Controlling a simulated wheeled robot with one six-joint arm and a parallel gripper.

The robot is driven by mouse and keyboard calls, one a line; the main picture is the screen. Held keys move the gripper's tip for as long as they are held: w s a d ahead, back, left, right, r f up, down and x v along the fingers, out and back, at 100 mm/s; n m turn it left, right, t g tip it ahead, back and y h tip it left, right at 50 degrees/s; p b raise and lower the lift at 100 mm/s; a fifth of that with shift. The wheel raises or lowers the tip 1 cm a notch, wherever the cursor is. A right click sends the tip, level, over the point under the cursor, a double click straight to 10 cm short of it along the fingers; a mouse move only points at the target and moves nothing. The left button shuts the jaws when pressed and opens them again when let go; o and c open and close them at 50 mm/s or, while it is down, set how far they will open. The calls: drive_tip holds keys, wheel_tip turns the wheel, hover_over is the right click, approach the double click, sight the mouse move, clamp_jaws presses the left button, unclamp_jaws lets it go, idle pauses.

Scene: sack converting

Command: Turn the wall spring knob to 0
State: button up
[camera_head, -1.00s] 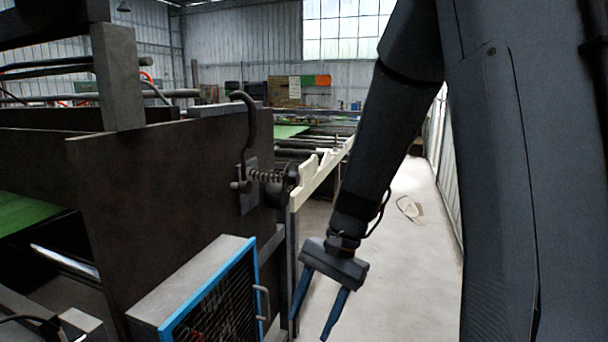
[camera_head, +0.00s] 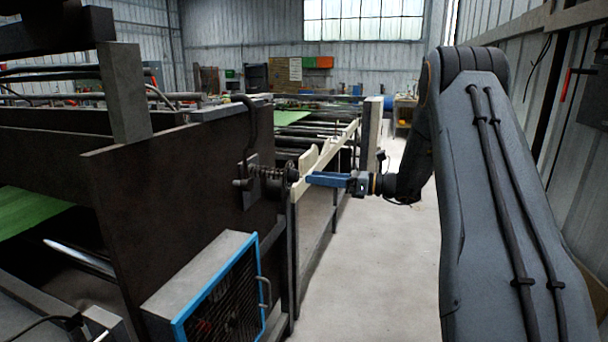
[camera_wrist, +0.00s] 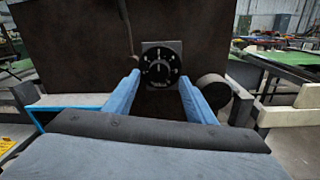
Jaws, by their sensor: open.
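The wall spring knob (camera_head: 292,174) is a dark round piece at the end of a coil spring that sticks out from a plate on the brown machine panel. In the wrist view the knob (camera_wrist: 159,70) shows face-on, with a square dark plate and white marks; a white line on it looks close to upright. The numbers are too small to read. My gripper (camera_head: 312,178) points left at the knob, roughly at its height. In the wrist view its two blue fingers (camera_wrist: 160,79) are apart and empty, with the knob between them in the picture. Contact cannot be told.
The brown panel (camera_head: 175,190) stands behind the knob. A blue-framed box (camera_head: 215,290) is below it. A cream rail (camera_head: 325,150) runs just behind my gripper. A dark round cylinder (camera_wrist: 213,92) is right of the fingers. The floor (camera_head: 370,270) to the right is clear.

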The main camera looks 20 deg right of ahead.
sight(298, 176)
drive_tip(key=shift+p+x, duration=0.65)
drive_tip(key=shift+x, duration=1.8)
drive_tip(key=c, duration=1)
drive_tip(key=shift+c, duration=0.2)
drive_tip(key=shift+n+b, duration=0.3)
